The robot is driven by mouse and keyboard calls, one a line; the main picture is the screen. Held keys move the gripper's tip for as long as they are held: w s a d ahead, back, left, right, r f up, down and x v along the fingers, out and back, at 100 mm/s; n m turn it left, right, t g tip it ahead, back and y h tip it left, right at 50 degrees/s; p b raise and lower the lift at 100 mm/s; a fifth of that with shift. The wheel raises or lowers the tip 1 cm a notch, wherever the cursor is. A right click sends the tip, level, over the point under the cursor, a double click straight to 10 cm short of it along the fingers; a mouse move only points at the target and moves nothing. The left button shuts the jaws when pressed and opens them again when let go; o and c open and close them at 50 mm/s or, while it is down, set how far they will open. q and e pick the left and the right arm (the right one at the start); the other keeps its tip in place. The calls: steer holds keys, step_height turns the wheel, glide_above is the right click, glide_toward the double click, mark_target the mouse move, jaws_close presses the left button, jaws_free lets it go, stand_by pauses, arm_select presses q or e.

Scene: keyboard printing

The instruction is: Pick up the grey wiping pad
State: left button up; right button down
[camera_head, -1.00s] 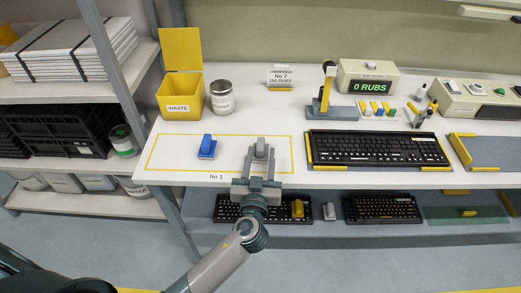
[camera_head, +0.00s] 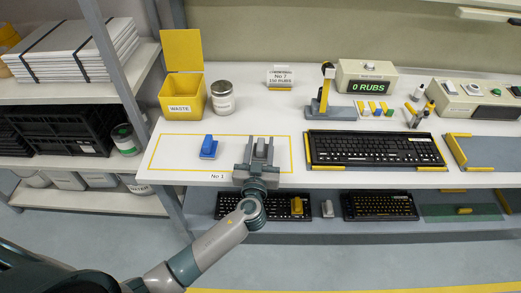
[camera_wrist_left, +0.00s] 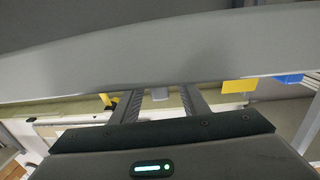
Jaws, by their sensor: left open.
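The grey wiping pad (camera_head: 261,149) stands on the white table inside the yellow-outlined area, right of a blue pad (camera_head: 208,147). My left gripper (camera_head: 260,143) is open, with one finger on each side of the grey pad. Whether the fingers touch it cannot be told. A large grey shape crosses the top of that view and hides much of the scene. My right gripper is not in view.
A black keyboard (camera_head: 373,149) lies to the right. A lower shelf (camera_head: 285,228) holds more keyboards. A grey rack post (camera_head: 104,57) stands at the left.

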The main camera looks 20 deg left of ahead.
mark_target(261, 144)
arm_select(q)
jaws_close()
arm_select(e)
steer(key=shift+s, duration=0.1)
arm_select(q)
steer(key=shift+r, duration=0.1)
